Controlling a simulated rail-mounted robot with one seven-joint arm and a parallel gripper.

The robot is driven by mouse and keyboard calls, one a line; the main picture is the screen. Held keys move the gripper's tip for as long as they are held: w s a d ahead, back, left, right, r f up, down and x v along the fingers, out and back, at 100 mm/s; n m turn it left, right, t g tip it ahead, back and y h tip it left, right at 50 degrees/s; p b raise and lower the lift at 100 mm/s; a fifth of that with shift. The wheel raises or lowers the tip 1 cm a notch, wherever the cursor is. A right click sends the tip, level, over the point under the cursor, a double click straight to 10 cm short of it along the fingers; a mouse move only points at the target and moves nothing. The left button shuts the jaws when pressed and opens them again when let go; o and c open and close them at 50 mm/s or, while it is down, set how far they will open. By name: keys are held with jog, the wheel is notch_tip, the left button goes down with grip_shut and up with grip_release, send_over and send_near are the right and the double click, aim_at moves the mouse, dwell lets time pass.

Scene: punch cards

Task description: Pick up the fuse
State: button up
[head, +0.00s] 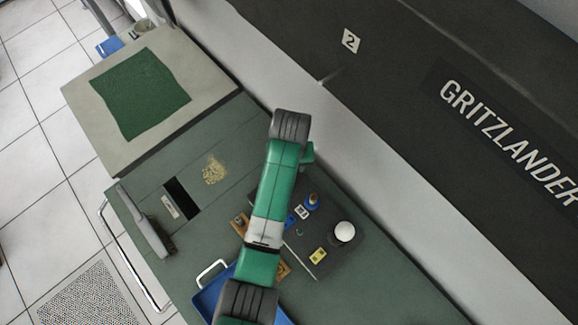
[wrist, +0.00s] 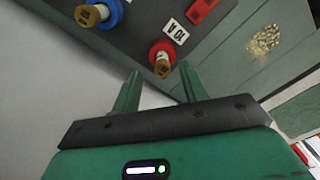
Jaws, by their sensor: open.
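In the wrist view, a fuse-like piece (wrist: 161,57) with a brassy end and a red ring stands on a dark panel beside a "10 A" label (wrist: 176,32). A second such piece (wrist: 97,14) with a blue ring is at the upper left; a blue-based piece (head: 312,202) also shows in the head view. My gripper (wrist: 159,76) is open and empty. Its fingertips point towards the red-ringed piece, which appears just beyond the gap between them; whether they touch it, I cannot tell.
The dark panel (head: 316,273) also holds a white round knob (head: 344,232) and a yellow block (head: 318,256). A red block (wrist: 201,10) is beyond the label. Yellowish crumbs (head: 214,169) lie on the green bench. A blue tray (head: 208,298) is at the front.

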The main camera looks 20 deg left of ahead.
jog(key=f, duration=0.3)
jog(key=shift+a+f, duration=0.2)
jog(key=shift+f, duration=0.2)
grip_shut()
jog(key=shift+r, duration=0.15)
jog(key=shift+r, duration=0.3)
notch_tip(320, 180, up, 2)
jog(key=shift+r, duration=0.25)
jog(key=s+d+r, duration=0.1)
jog(key=s+d, duration=0.7)
jog(key=s, duration=0.5)
jog(key=shift+s+d+r, duration=0.2)
jog(key=shift+s+r, duration=0.15)
